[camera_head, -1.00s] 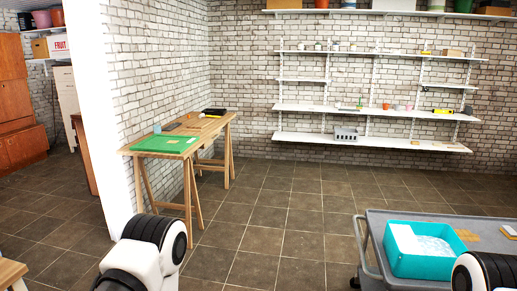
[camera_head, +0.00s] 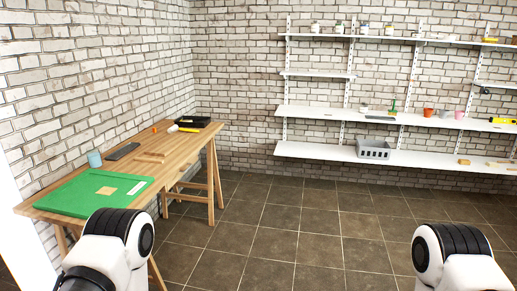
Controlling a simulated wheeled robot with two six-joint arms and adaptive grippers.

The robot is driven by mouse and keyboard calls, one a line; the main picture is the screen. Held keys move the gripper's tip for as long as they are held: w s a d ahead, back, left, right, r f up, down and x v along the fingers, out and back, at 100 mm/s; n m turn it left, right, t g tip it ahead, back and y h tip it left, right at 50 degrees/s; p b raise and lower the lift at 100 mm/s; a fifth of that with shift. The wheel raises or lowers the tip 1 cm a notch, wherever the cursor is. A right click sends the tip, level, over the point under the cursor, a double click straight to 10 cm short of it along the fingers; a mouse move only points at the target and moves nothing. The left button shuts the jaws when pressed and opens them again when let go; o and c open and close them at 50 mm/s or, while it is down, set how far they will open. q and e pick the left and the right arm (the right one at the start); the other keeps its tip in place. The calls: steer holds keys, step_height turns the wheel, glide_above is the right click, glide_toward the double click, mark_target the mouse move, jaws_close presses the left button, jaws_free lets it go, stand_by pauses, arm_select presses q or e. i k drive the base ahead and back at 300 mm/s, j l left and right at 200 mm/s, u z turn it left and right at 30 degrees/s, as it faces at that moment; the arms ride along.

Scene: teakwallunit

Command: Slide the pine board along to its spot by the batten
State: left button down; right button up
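The wooden trestle table (camera_head: 183,150) stands along the left wall. A green mat (camera_head: 75,197) covers its near end. A small pale square (camera_head: 106,190), wood-coloured, lies on the mat, and a pale narrow strip (camera_head: 137,187) lies to its right. Thin wooden pieces (camera_head: 151,157) lie on the bare tabletop beyond the mat. I cannot tell which of these is the pine board or the batten. Only white and black links of my two arms show at the bottom; neither gripper is in view.
On the table are a blue-grey cup (camera_head: 94,158), a dark flat item (camera_head: 123,151), a black tray (camera_head: 193,123) and a yellow item (camera_head: 188,130). White wall shelves (camera_head: 340,152) hold a grey basket (camera_head: 373,148) and pots. The tiled floor (camera_head: 300,225) between is clear.

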mark_target(166, 146)
steer(key=i, duration=0.7)
steer(key=i+u, duration=0.1)
steer(key=i, duration=0.65)
steer(key=i+l, duration=0.15)
steer(key=i, duration=0.55)
steer(key=i+l+u, duration=0.1)
steer(key=i, duration=0.6)
